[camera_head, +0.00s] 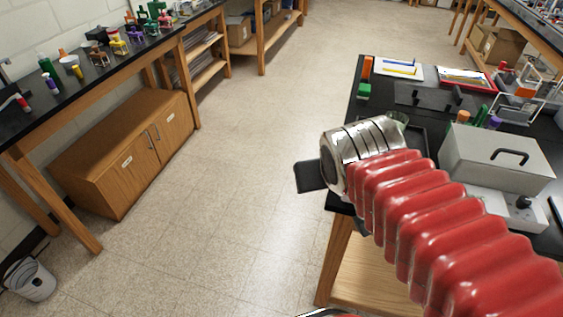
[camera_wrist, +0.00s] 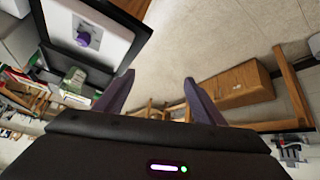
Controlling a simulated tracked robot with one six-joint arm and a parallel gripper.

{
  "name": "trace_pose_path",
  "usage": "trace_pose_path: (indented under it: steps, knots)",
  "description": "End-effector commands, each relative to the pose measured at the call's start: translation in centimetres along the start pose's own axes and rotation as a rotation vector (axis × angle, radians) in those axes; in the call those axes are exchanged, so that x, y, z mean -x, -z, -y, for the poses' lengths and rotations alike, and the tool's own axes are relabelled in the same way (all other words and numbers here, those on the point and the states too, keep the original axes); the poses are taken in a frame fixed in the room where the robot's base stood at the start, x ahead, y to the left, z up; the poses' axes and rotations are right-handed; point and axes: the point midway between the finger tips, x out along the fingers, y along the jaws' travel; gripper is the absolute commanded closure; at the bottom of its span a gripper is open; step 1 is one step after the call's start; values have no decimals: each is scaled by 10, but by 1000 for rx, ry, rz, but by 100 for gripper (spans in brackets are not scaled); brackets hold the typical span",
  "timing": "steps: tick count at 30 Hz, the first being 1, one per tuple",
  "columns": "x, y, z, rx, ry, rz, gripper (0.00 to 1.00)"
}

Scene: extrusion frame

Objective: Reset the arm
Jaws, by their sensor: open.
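My arm reaches in from the lower right in the head view, with a red ribbed sleeve and a silver cuff, over the near edge of the black-topped table. One dark part of my gripper (camera_head: 311,176) sticks out left of the cuff; the rest is hidden by the arm. In the wrist view both fingers of my gripper (camera_wrist: 159,77) show spread apart, with only floor and distant furniture seen between them. Nothing is held.
The black-topped table (camera_head: 424,97) at right carries a grey lidded box (camera_head: 497,160), a red tray (camera_head: 465,79) and an orange-and-green item (camera_head: 365,77). A wooden cabinet (camera_head: 124,150) stands under the left bench (camera_head: 100,75). Open floor lies between them. A bucket (camera_head: 30,279) stands lower left.

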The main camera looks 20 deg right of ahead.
Motion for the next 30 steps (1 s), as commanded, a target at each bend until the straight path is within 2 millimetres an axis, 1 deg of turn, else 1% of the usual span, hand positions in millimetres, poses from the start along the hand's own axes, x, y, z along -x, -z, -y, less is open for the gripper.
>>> trace_pose_path:
  steps: [1,3,7,10,24,30]
  knots:
    - [8,-14,17,23,45,30,37]
    - [16,-32,35,48,98,74,37]
    - [24,-51,51,75,153,121,37]
    - [25,-54,53,80,161,129,37]
    - [24,-53,52,77,158,127,37]
    - [24,-53,52,77,157,127,50]
